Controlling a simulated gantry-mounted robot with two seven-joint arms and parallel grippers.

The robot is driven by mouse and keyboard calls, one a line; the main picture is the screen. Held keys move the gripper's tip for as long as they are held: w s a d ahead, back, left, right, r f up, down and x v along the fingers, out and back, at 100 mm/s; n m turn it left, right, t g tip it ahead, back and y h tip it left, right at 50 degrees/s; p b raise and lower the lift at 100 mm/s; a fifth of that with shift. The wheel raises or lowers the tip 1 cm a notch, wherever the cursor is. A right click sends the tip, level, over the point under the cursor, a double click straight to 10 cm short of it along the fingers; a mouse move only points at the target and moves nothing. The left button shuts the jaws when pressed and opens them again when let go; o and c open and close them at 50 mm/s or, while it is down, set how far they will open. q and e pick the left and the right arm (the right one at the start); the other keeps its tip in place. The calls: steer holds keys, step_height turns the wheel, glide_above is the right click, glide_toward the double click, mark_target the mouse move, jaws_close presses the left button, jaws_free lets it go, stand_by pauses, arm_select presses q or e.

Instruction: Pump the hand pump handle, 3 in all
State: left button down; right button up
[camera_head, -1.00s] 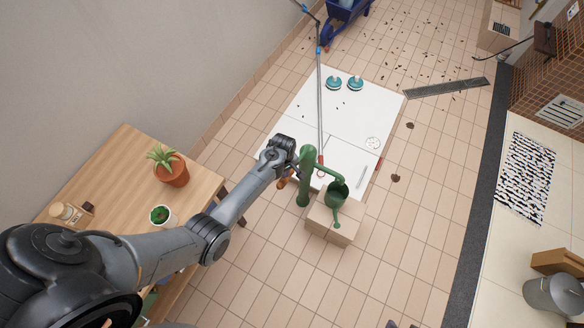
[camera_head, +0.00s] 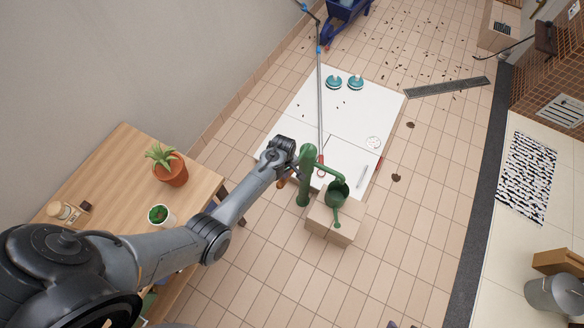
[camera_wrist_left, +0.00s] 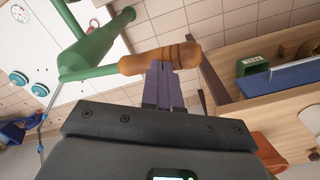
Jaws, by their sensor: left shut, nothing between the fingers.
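The green hand pump (camera_head: 305,178) stands at a light wooden box (camera_head: 333,222) in the middle of the head view. Its wooden handle grip (camera_head: 281,183) shows in part behind my left gripper (camera_head: 292,165). In the left wrist view the grip (camera_wrist_left: 150,60), brown with dark bands, lies across the picture on the end of a green lever (camera_wrist_left: 90,73). My left gripper (camera_wrist_left: 163,72) is shut and empty, its fingertips at the grip's near side; they appear to touch it, not wrap around it. My right gripper is not in view.
A wooden table (camera_head: 120,150) with potted plants (camera_head: 172,170) stands under my left arm. A white board (camera_head: 360,110) with a long pole (camera_head: 319,100) across it lies behind the pump. Tiled floor to the right is mostly clear.

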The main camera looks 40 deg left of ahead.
arm_select(q)
steer(key=shift+f+b, duration=1.9)
steer(key=shift+f, duration=0.95)
step_height(320, 180, down, 7)
steer(key=b, duration=0.5)
steer(key=shift+r, duration=0.15)
step_height(320, 180, up, 9)
steer(key=p, duration=0.9)
step_height(320, 180, up, 5)
steer(key=p, duration=0.5)
steer(key=shift+r, duration=0.1)
